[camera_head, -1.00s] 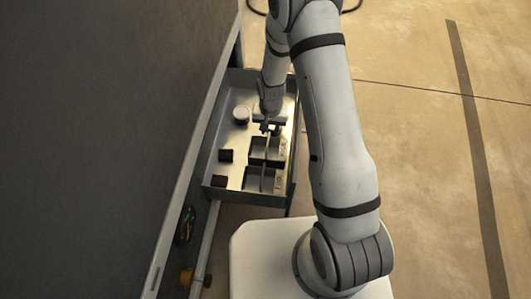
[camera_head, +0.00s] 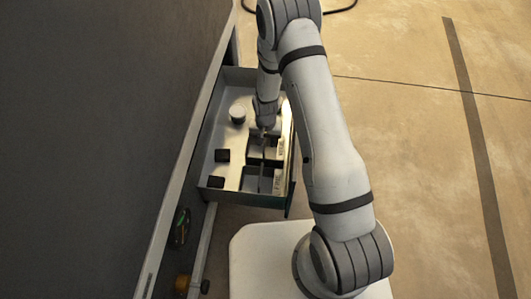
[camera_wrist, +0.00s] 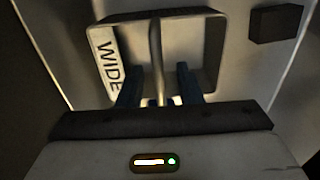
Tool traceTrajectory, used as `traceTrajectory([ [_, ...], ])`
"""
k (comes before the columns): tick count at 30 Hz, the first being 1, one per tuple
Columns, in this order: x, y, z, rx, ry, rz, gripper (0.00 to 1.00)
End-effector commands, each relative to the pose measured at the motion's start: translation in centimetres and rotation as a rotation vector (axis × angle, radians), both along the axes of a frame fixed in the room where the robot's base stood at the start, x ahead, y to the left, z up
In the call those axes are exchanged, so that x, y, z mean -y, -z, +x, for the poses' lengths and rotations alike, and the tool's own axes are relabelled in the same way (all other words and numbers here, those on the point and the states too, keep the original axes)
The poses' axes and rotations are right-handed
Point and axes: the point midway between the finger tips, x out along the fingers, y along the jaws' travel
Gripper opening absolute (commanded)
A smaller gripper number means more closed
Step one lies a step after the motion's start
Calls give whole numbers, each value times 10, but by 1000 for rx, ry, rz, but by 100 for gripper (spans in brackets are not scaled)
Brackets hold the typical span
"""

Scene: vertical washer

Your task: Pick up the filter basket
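A square, thin-walled filter basket (camera_wrist: 211,45) sits in the open drawer, with a narrow upright bar (camera_wrist: 155,50) running across its middle. A white label reading "WIDE" (camera_wrist: 106,65) lies along its left side in the wrist view. My gripper (camera_wrist: 159,82) is open, with one dark finger on each side of the bar and gaps between. In the head view my gripper (camera_head: 264,133) is down at the far one of two square baskets, partly hiding it. The near basket (camera_head: 250,180) has its own label.
The drawer (camera_head: 240,203) projects from a large dark cabinet (camera_head: 90,130) on the left. A round white knob (camera_head: 237,114) and two black blocks (camera_head: 222,156) stand inside it. The floor to the right is clear.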

Motion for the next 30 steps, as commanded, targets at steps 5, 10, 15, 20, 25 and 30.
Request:
traceTrajectory([
  [5,0,0,0,-1,-1,0,20],
  [10,0,0,0,-1,-1,0,6],
  [15,-1,0,0,-1,-1,0,0],
  [20,-1,0,0,-1,-2,0,0],
  [25,-1,0,0,-1,-2,0,0],
  [30,-1,0,0,-1,-2,0,0],
])
